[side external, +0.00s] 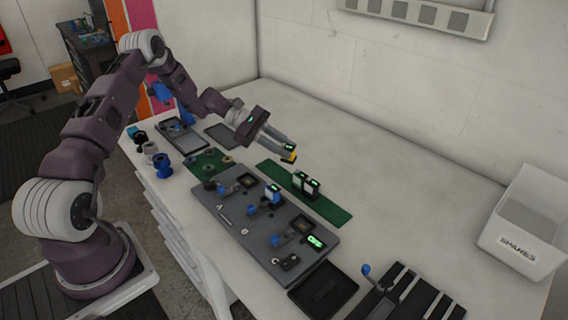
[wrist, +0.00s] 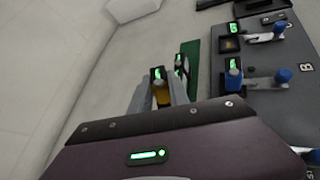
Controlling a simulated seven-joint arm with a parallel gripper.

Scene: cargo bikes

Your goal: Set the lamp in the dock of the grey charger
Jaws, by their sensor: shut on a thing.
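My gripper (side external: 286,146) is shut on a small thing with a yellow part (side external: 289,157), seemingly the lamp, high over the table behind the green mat. The grey board (side external: 228,224) carries several stations with blue levers. Its middle station holds an upright unit (side external: 272,194) with a green display. The near station has an empty-looking dark dock (side external: 300,226) and a lit green display (side external: 316,241). I cannot tell which station is the grey charger.
Two upright units (side external: 306,185) with green displays stand on the green mat (side external: 334,209). A black tray (side external: 324,290) and a slotted dark rack (side external: 420,296) lie at the near end. A white bin (side external: 525,225) stands at the right. The table behind the mat is clear.

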